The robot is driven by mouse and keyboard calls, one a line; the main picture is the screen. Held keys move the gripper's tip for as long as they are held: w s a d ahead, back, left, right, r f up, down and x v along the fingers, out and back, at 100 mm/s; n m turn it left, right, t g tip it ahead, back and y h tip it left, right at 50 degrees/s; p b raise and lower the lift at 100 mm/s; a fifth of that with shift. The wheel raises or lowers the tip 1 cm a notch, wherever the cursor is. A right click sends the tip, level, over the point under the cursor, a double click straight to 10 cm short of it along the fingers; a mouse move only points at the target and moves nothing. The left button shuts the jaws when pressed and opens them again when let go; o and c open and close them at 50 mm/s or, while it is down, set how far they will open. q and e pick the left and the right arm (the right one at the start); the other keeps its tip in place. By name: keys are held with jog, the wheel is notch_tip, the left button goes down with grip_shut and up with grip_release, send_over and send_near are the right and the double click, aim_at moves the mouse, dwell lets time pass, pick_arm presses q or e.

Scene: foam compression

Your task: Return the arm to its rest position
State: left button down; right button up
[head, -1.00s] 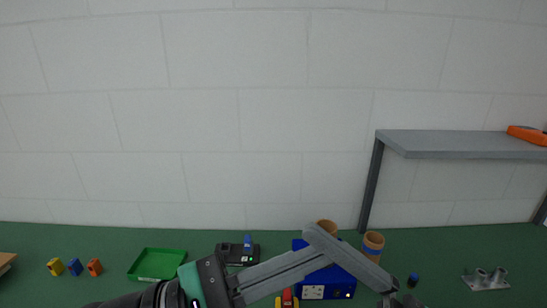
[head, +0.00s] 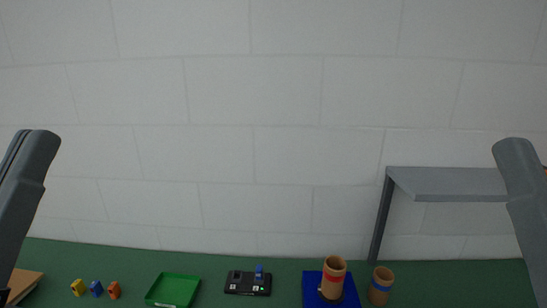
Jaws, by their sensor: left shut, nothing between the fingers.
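In the head view my left arm stands raised at the left edge, its grey link upright. Only a small dark part of my left gripper (head: 4,297) shows at the bottom left corner, in front of a wooden board; it is shut and empty. My right arm's grey link shows at the right edge, and its gripper is out of view. A tan cylinder with a red band (head: 333,279) stands on a blue box (head: 350,296).
A black device (head: 247,284) with a blue part sits left of the blue box. Further left are a green tray (head: 173,288) and small yellow (head: 78,287), blue (head: 96,288) and orange (head: 114,290) blocks. A grey shelf (head: 448,184) stands at right. The wooden board (head: 24,281) is far left.

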pick_arm(q)
notch_tip(320, 180, up, 32)
jog(key=p, duration=2.8)
jog(key=shift+f, duration=0.25)
pick_arm(e)
notch_tip(320, 180, up, 32)
jog(key=shift+f, duration=0.25)
pick_arm(q)
notch_tip(320, 180, down, 32)
jog(key=b, duration=3.2)
jog(key=shift+f, duration=0.2)
pick_arm(e)
notch_tip(320, 180, down, 32)
jog(key=shift+f, duration=0.2)
jog(key=shift+c, duration=0.2)
